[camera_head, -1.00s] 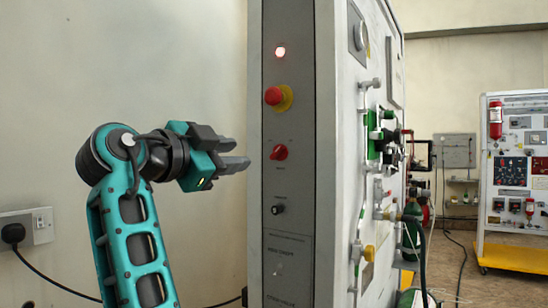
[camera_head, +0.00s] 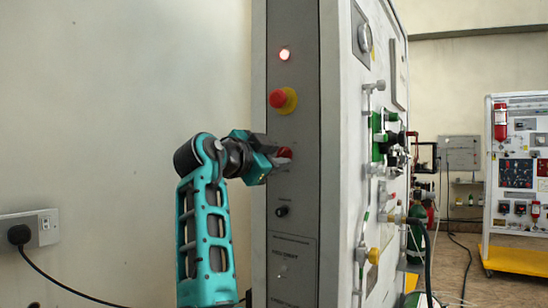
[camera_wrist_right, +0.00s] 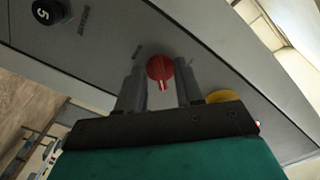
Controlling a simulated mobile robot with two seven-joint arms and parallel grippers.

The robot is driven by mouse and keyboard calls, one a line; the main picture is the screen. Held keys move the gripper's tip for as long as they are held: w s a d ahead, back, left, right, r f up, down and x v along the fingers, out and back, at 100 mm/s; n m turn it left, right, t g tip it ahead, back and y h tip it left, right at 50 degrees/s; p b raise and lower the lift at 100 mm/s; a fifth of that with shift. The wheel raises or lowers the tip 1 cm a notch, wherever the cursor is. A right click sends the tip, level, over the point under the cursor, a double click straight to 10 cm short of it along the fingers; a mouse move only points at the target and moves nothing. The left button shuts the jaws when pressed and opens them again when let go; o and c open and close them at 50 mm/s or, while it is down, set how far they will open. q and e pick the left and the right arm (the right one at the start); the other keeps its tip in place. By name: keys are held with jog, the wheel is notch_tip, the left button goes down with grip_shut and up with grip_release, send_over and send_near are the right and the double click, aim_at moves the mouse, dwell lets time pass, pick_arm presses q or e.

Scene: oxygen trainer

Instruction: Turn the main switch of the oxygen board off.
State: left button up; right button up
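The red main switch knob (camera_head: 285,153) is on the grey side panel (camera_head: 293,215) of the oxygen board, below the emergency stop. In the right wrist view the knob (camera_wrist_right: 160,68) lies between the two fingertips of my right gripper (camera_wrist_right: 160,85), with a narrow gap on each side. A white mark shows on the knob's lower edge. In the head view my right gripper (camera_head: 272,158) reaches the panel from the left and hides part of the knob. Its fingers are open around it. A lamp (camera_head: 284,54) above glows. My left gripper is not in view.
A red emergency stop on a yellow base (camera_head: 282,99) sits close above the knob. A black knob (camera_head: 282,211) is below. Valves and hoses (camera_head: 385,150) cover the board's right face. A wall socket (camera_head: 30,230) with a plug and cable is at left.

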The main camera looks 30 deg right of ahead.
jog(key=shift+c, duration=0.3)
grip_shut()
